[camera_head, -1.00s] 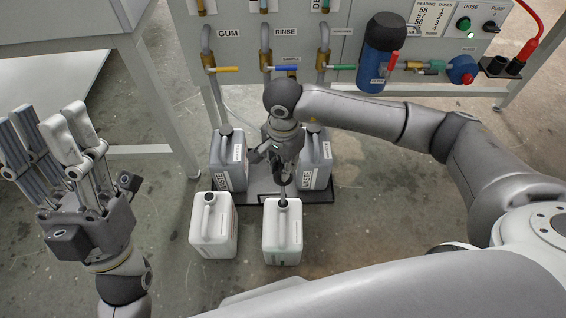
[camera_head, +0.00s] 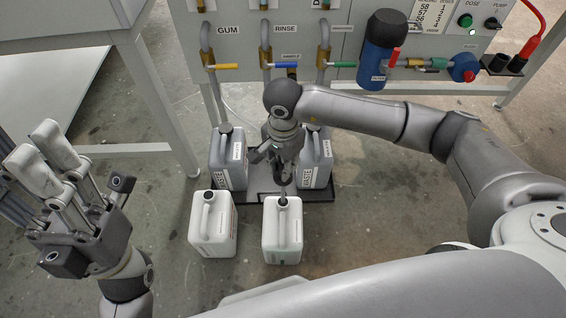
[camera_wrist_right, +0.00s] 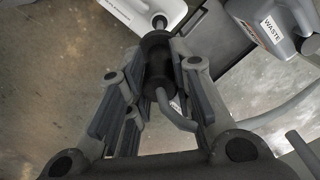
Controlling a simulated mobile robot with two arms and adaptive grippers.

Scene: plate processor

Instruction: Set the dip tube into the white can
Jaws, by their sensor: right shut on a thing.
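The dip tube (camera_wrist_right: 172,112) is a bent grey pipe with a dark sleeve. My right gripper (camera_head: 282,178) is shut on that sleeve, which sits between its fingers in the right wrist view (camera_wrist_right: 158,70). The tube points down at the mouth of the right-hand white can (camera_head: 282,238). Its lower end meets the mouth, but how far it is inside I cannot tell. Part of a white can (camera_wrist_right: 120,14) shows at the top of the wrist view. A second white can (camera_head: 211,232) stands to the left. My left gripper (camera_head: 30,178) is open and empty, far left.
Two grey waste cans (camera_head: 227,165) (camera_head: 317,165) stand on a dark tray (camera_head: 262,188) behind the white cans. The processor panel (camera_head: 225,45), with valves, hoses and a blue filter (camera_head: 378,60), rises behind. Floor is clear left and right of the cans.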

